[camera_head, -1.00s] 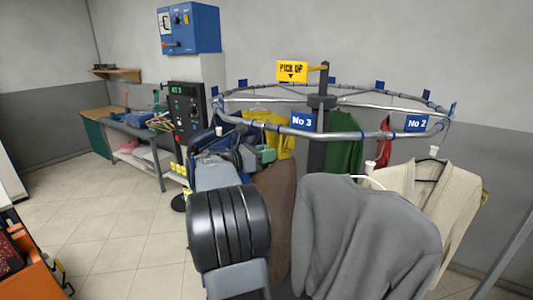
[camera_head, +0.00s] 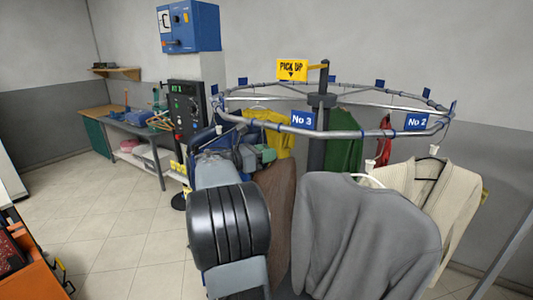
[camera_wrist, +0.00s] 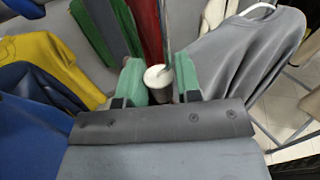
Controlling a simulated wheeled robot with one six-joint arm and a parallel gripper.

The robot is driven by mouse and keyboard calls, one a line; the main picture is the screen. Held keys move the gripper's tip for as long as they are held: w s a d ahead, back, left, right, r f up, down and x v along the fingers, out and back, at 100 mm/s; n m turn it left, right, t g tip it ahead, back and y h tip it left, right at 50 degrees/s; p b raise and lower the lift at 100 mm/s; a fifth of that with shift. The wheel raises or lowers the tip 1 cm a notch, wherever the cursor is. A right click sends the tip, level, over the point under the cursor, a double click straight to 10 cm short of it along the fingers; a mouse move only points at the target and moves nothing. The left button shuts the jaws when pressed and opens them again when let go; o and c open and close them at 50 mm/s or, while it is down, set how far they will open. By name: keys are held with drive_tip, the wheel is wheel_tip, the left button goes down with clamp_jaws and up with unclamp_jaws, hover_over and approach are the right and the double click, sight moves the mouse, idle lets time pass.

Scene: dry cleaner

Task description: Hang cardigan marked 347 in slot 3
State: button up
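My gripper (camera_wrist: 160,84) has green finger pads on either side of a white round hanger knob (camera_wrist: 158,78), apparently touching it. In the head view my gripper (camera_head: 264,154) is small and partly hidden by my arm. A brown garment (camera_head: 278,215) hangs just below and right of it; I cannot tell whether its hanger is the held one. The slot label No 3 (camera_head: 302,120) is on the near side of the round rail (camera_head: 350,135), above and right of my gripper. A cream cardigan (camera_head: 440,195) hangs below the No 2 label (camera_head: 416,121). No 347 mark is readable.
A grey sweater (camera_head: 365,235) hangs close at front right and also shows in the wrist view (camera_wrist: 250,50). Yellow (camera_head: 272,132), green (camera_head: 343,138) and red garments hang farther back. A dark control panel (camera_head: 187,110) stands left of the rail.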

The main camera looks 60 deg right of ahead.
drive_tip(key=o, duration=0.5)
drive_tip(key=shift+c, duration=0.2)
drive_tip(key=b+v, duration=0.3)
drive_tip(key=v, duration=1.1)
drive_tip(key=shift+b, duration=0.3)
